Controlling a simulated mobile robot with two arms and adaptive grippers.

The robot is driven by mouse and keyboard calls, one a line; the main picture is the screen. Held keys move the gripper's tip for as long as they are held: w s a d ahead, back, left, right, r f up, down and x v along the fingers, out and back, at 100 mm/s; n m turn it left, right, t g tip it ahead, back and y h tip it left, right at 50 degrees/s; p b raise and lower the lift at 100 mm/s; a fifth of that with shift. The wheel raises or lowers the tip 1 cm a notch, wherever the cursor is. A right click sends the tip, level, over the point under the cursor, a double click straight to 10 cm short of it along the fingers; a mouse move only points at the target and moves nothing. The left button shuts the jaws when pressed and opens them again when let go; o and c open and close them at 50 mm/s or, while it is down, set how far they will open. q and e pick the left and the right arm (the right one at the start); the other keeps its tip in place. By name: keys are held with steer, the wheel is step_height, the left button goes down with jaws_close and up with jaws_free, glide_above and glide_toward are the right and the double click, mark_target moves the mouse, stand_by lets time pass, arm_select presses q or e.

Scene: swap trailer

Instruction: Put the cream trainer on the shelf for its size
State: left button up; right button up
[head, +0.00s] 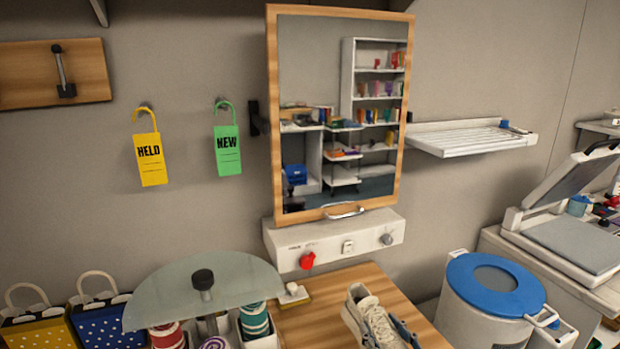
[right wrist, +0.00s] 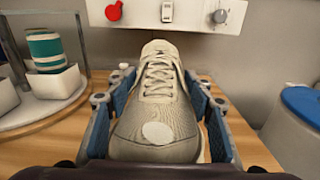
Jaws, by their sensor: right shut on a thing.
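The cream trainer (head: 368,312) is at the bottom of the head view, over the wooden counter. In the right wrist view the trainer (right wrist: 158,92) points its toe toward the camera, laces up, with a pale round patch on the toe. My right gripper (head: 390,330) is shut on it, its blue-padded fingers along both sides, as the right wrist view shows (right wrist: 160,100). Whether the sole touches the wood cannot be told. No size mark is readable. A shelf unit (head: 372,95) shows only as a reflection in the mirror. My left gripper is not in view.
A wood-framed mirror (head: 335,110) stands above a white control box (head: 333,242). A glass-topped carousel (head: 203,290) with cups is left of the trainer. A blue-lidded bin (head: 492,287) stands right. A white slatted rack (head: 470,137) juts from the wall.

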steer(key=s, duration=0.2)
steer(key=s+a+f, duration=0.1)
steer(key=s, duration=0.1)
steer(key=s+a, duration=0.1)
steer(key=s, duration=0.1)
steer(key=shift+f, duration=0.15)
steer(key=shift+c, duration=0.2)
steer(key=s+d+r+m+h, duration=0.2)
steer(key=s+r+h, duration=0.1)
steer(key=s, duration=0.6)
steer(key=s+d+r+m+t+h, duration=0.1)
steer(key=s+r, duration=0.3)
steer(key=s, duration=0.5)
steer(key=shift+d+m+h, duration=0.4)
steer(key=shift+d+h, duration=0.15)
steer(key=shift+h, duration=0.35)
steer(key=shift+s+a, duration=0.1)
